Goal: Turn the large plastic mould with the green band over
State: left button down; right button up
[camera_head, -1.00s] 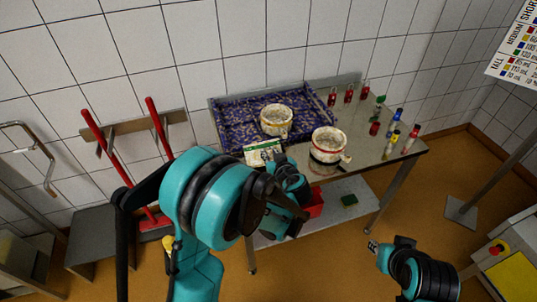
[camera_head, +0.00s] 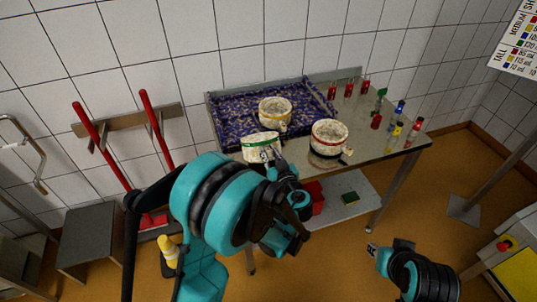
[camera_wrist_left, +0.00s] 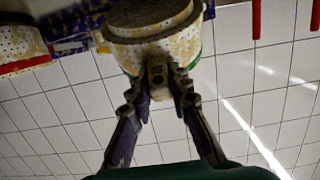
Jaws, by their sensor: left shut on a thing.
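The large pale mould with the green band (camera_head: 262,148) is at the front left of the steel table, by the tray's front edge. It is slightly tilted, with the band near its upper rim. My left gripper (camera_head: 276,160) is shut on its front right side, partly hidden by my arm. In the left wrist view the mould (camera_wrist_left: 150,28) fills the top middle, and the fingers (camera_wrist_left: 158,76) close on a tab on its side. Whether it touches the table is hidden. My right gripper (camera_head: 373,249) hangs low at the right, away from the table; its fingers are too small to read.
A blue patterned tray (camera_head: 228,122) holds a mould with a yellow band (camera_head: 275,112). A mould with a red band (camera_head: 329,138) stands on the steel table (camera_head: 365,148) to the right. Several small coloured bottles (camera_head: 397,130) stand at the table's right end.

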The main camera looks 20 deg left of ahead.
pick_arm(q)
jog(key=shift+s+d+f+t+y+b, duration=0.1)
jog(key=shift+f+t+y+b, duration=0.3)
jog(key=shift+b, duration=0.65)
jog(key=shift+s+d+f+t+b, duration=0.1)
jog(key=shift+f+t+b, duration=0.1)
jog(key=shift+f+b, duration=0.65)
jog(key=shift+s+d+f+t+y+b, duration=0.1)
jog(key=shift+s+f+t+y+b, duration=0.15)
jog(key=shift+b, duration=0.35)
jog(key=shift+f+t+y+b, duration=0.2)
jog(key=shift+t+b, duration=0.15)
jog(key=shift+b, duration=0.2)
jog(key=c, duration=1.3)
grip_release()
jog(key=shift+c, duration=0.2)
